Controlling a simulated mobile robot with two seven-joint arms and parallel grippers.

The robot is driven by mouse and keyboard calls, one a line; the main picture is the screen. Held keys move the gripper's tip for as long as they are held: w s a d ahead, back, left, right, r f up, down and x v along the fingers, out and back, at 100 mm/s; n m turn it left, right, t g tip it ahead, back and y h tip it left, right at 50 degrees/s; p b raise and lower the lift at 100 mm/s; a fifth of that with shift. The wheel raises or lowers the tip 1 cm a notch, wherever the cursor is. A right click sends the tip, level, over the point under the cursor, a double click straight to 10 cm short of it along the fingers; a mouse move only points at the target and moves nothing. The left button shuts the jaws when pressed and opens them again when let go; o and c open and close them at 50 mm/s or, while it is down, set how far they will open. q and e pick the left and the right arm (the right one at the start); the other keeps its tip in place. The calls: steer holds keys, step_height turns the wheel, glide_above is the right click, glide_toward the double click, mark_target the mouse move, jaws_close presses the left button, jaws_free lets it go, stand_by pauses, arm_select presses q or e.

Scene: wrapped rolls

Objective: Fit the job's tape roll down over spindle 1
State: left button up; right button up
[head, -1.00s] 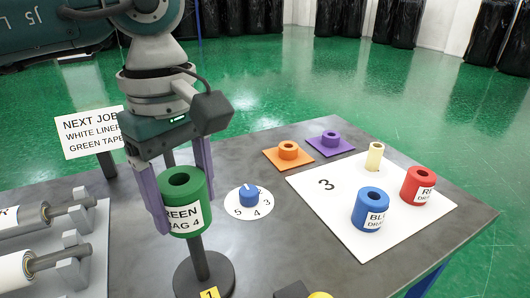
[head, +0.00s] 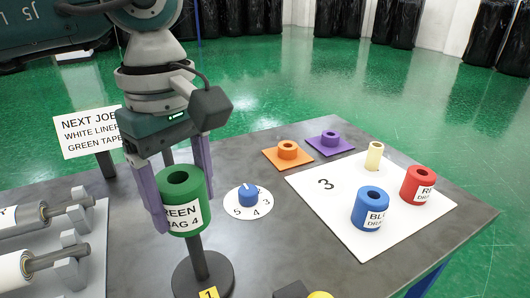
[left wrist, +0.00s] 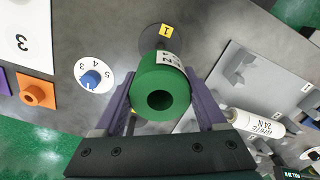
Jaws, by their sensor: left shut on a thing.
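The green tape roll (head: 181,205) has an open bore on top and a label, partly cut off, reading drag 4. My left gripper (head: 183,214) is shut on it, a purple finger on each side, and holds it roughly upright. Spindle 1 (head: 198,258) is a dark post on a round base with a yellow 1 tag. The roll hides the post's top, so I cannot tell whether the post is inside the bore. In the left wrist view the roll (left wrist: 165,76) overlaps the spindle's base (left wrist: 153,37). My right gripper is out of view.
A blue dial (head: 248,196) stands right of the roll. Orange (head: 288,150) and purple (head: 330,138) rings lie behind. The job sign (head: 88,133) reads white liner, green tape.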

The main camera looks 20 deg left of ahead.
mark_target(198, 259)
arm_select(q)
steer(key=shift+b, duration=0.4)
stand_by(0.8)
steer(key=shift+f+b, duration=6.05)
steer(key=shift+f, duration=0.25)
steer(key=o, duration=1.6)
steer(key=shift+c, duration=0.2)
step_height(198, 259, up, 10)
